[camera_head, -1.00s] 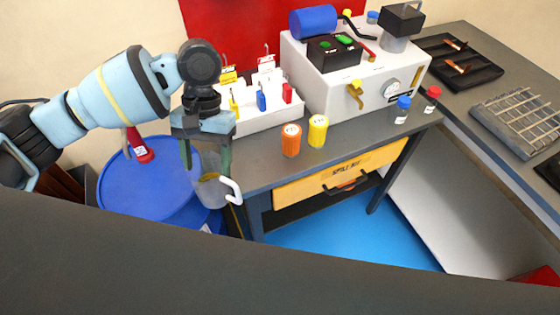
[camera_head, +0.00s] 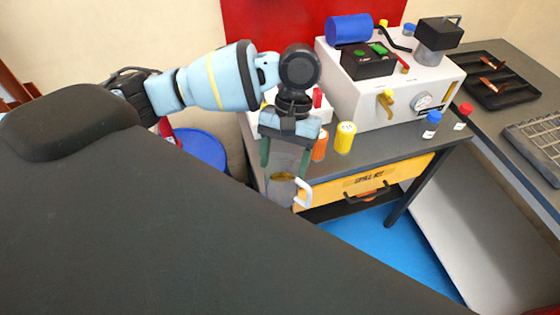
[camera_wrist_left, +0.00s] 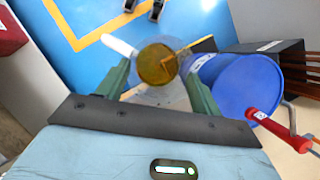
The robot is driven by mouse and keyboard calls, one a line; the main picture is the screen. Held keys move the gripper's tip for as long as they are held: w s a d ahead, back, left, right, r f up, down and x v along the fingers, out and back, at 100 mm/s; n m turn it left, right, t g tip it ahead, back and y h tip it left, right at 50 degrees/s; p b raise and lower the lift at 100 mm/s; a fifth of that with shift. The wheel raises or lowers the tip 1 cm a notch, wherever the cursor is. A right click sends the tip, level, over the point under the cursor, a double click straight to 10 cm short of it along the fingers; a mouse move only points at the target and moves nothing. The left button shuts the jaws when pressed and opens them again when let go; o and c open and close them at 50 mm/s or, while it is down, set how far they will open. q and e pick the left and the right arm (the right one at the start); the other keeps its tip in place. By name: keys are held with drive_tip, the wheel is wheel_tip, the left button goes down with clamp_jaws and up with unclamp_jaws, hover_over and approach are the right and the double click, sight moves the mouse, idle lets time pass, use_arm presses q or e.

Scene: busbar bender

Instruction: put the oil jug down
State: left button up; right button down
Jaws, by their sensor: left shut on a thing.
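The oil jug (camera_head: 284,184) is a clear jug with a white handle and amber oil low inside. My left gripper (camera_head: 285,160) is shut on it, with one green finger on each side, and holds it upright in front of the workbench (camera_head: 388,145). In the left wrist view I look down into the jug (camera_wrist_left: 157,64) between the fingers of the gripper (camera_wrist_left: 160,80); the blue floor shows beyond it. The jug appears clear of the bench top in that view. My right gripper is not in view.
An orange canister (camera_head: 320,146) and a yellow canister (camera_head: 344,138) stand on the bench close to my gripper. A white machine (camera_head: 400,90) stands behind them. A blue drum (camera_head: 205,149) is at the left; it also shows in the wrist view (camera_wrist_left: 248,88). A yellow drawer (camera_head: 365,184) is under the bench top.

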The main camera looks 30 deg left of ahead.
sight(274, 169)
use_arm(q)
drive_tip(key=n, duration=0.1)
drive_tip(key=s+f+n+h, duration=0.1)
drive_tip(key=n, duration=0.1)
drive_tip(key=shift+d+f+n+t, duration=0.1)
drive_tip(key=shift+n+t, duration=0.2)
drive_tip(key=shift+s+f+n+h, duration=0.15)
drive_tip(key=shift+n+h, duration=0.35)
drive_tip(key=shift+n, duration=0.4)
drive_tip(key=n, duration=0.2)
drive_tip(key=n+t, duration=0.1)
drive_tip(key=shift+s+a+f+h, duration=0.15)
drive_tip(key=shift+a+f+h, duration=0.1)
drive_tip(key=shift+a+h, duration=0.15)
drive_tip(key=n, duration=0.1)
drive_tip(key=n+t, duration=0.1)
drive_tip(key=n, duration=0.1)
drive_tip(key=shift+s+a+f+h, duration=0.1)
drive_tip(key=shift+a+h, duration=0.2)
drive_tip(key=shift+a, duration=0.05)
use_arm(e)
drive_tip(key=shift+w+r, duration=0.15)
